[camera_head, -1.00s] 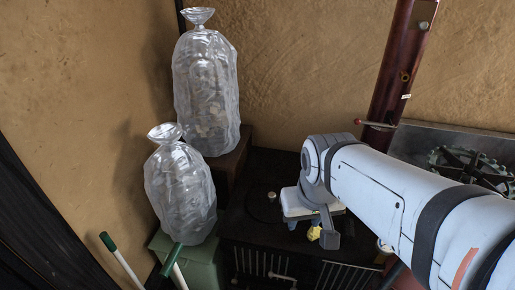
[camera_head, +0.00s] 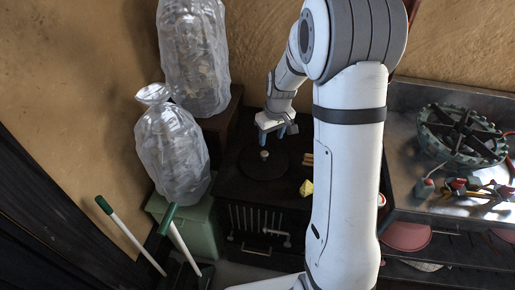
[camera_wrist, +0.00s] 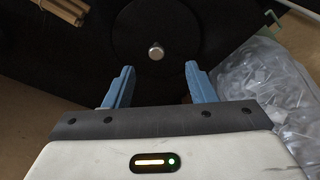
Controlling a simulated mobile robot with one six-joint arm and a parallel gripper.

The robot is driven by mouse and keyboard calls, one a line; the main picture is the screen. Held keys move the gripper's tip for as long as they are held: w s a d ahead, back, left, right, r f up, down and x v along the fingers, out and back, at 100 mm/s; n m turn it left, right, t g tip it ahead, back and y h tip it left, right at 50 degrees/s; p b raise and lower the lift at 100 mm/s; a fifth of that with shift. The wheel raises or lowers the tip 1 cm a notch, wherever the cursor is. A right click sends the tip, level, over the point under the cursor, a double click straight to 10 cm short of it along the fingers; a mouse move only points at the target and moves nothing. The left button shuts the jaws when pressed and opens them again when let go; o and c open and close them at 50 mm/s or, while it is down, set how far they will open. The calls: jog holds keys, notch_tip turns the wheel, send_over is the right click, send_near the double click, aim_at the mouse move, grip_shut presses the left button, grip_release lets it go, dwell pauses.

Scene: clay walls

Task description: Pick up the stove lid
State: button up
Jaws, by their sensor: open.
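The stove lid (camera_head: 251,166) is a dark round disc with a small pale knob (camera_head: 264,154), set in the top of the black stove (camera_head: 236,188). In the wrist view the lid (camera_wrist: 190,30) lies just beyond my fingertips, and its metal knob (camera_wrist: 156,51) stands between and ahead of them. My gripper (camera_head: 284,134) is open and empty, with blue fingers, over the far part of the stove top. Its fingers also show in the wrist view (camera_wrist: 160,68), one on each side of the knob's line. The gap between the fingertips and the knob is hard to judge.
Clear plastic bags (camera_head: 172,150) stand left of the stove, the nearer on a green bin (camera_head: 200,229). A yellow object (camera_head: 306,188) and wooden sticks (camera_head: 308,160) lie on the stove's right side.

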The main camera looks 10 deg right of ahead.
send_over(265, 152)
jog(key=s+d, duration=0.1)
jog(key=s, duration=0.1)
notch_tip(265, 152, down, 7)
jog(key=shift+n, duration=0.4)
jog(key=f, duration=0.2)
jog(key=w+f, duration=0.1)
jog(key=f, duration=0.2)
jog(key=a+f+p, duration=0.1)
jog(key=f, duration=0.1)
jog(key=shift+w+a+f, duration=0.1)
jog(key=shift+w+f, duration=0.25)
jog(key=shift+w, duration=0.05)
grip_shut()
jog(key=shift+r, duration=0.1)
